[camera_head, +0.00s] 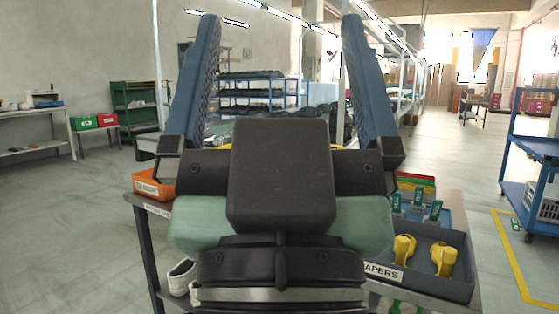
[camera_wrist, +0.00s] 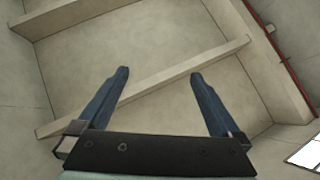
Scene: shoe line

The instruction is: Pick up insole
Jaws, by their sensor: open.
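My gripper (camera_head: 280,20) fills the middle of the head view, its two blue ribbed fingers pointing up and spread wide apart. The wrist view shows the same gripper (camera_wrist: 159,73) open, with nothing between the fingers and only pale building structure behind them. No insole can be made out in either view. An orange bin (camera_head: 150,186) with a small label stands at the left end of the workbench (camera_head: 146,208), partly behind the gripper. The middle of the bench is hidden by my gripper and wrist.
A grey tray (camera_head: 460,290) with yellow tools (camera_head: 404,248) and a label ending in "APERS" is at the bench's right. Green-handled tools (camera_head: 418,197) stand behind. A white shoe (camera_head: 181,278) sits lower left.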

